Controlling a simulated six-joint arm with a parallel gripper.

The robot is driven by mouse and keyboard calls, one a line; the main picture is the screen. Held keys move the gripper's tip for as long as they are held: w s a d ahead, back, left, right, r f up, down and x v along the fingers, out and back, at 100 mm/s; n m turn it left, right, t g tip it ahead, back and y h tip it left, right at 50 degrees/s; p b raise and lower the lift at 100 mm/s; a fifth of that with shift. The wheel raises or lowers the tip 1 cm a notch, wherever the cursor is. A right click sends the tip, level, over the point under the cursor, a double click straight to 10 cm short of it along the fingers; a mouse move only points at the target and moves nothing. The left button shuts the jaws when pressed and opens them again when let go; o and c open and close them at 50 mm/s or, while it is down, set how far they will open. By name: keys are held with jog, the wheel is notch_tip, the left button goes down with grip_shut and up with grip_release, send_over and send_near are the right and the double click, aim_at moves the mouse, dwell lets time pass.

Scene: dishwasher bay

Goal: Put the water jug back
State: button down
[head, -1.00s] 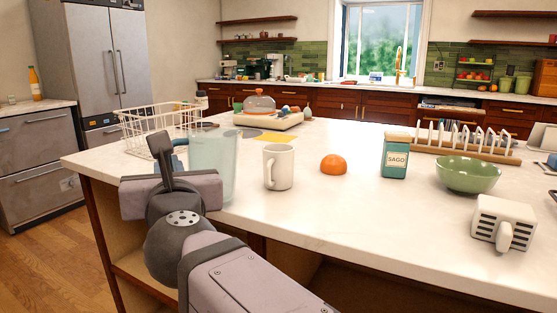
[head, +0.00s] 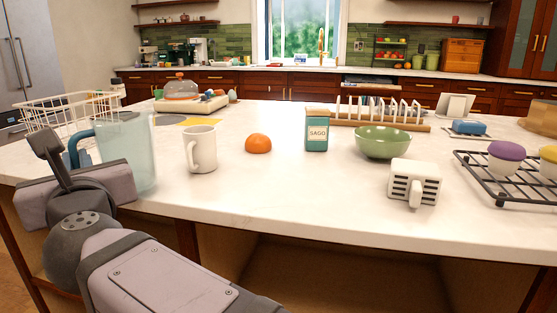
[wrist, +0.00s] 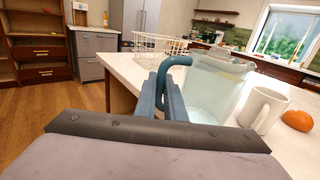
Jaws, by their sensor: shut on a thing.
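The water jug (head: 130,155) is a clear, pale blue-tinted vessel with a blue handle. It is upright at the front left of the white island counter, left of a white mug (head: 201,150). My gripper (head: 76,158) is at the jug's left side, its fingers partly hidden by my own wrist. In the wrist view my gripper (wrist: 163,98) is shut on the blue handle (wrist: 180,64), with the jug's body (wrist: 212,90) just to the right. I cannot tell whether the jug's base touches the counter.
A white wire basket (head: 70,110) stands behind the jug. An orange half-round object (head: 258,144), a sago tin (head: 317,130), a green bowl (head: 383,142) and a white slotted block (head: 413,183) stand to the right. A black rack (head: 500,188) is at far right. The front centre counter is clear.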

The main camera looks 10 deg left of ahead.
jog(key=w+d+r+m+t+h+p, duration=0.45)
jog(key=r+p, duration=0.45)
jog(key=p, duration=0.4)
jog(key=w+d+m+t+h+p, duration=0.2)
jog(key=w+d+m+h+p, duration=0.6)
jog(key=w+d+h+p, duration=0.85)
jog(key=shift+w+d+f+g+y+p, duration=0.1)
jog(key=shift+w+d+f+y+p, duration=0.4)
jog(key=shift+f, duration=1.2)
jog(key=shift+w+d+f+g+y+p, duration=0.15)
jog(key=shift+d+f+y+p, duration=0.5)
jog(key=shift+f, duration=1.1)
jog(key=shift+w+d+f+y+p, duration=0.35)
jog(key=shift+d+f+y, duration=0.55)
jog(key=shift+f, duration=0.8)
jog(key=shift+d+f+b, duration=0.1)
jog(key=shift+f+b, duration=0.1)
jog(key=shift+b, duration=0.1)
jog(key=c, duration=1.8)
grip_release()
jog(key=shift+c, duration=0.2)
jog(key=shift+r, duration=0.1)
